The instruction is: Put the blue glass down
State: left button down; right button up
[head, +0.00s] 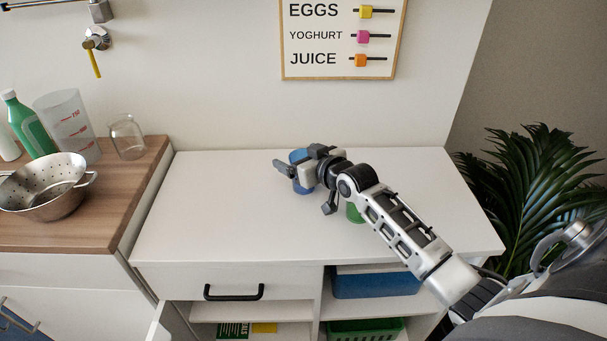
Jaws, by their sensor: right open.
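The blue glass (298,157) stands on the white cabinet top (220,205), towards its back and middle. My right gripper (290,171) is at the blue glass, with its jaws open around or beside it; I cannot tell which. The gripper and wrist hide much of the glass. The glass looks upright and appears to rest on the surface, though its base is partly hidden. My left gripper is not in view.
A green object (354,213) stands partly hidden behind my right arm. A colander (45,190), clear glass (127,138), measuring jug (68,122) and green bottle (29,125) stand on the wooden counter at left. The cabinet top's left half is clear. A plant (530,190) is at right.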

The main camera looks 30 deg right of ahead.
jog(key=shift+w, duration=0.2)
jog(key=c, duration=1.3)
jog(key=shift+o, duration=0.2)
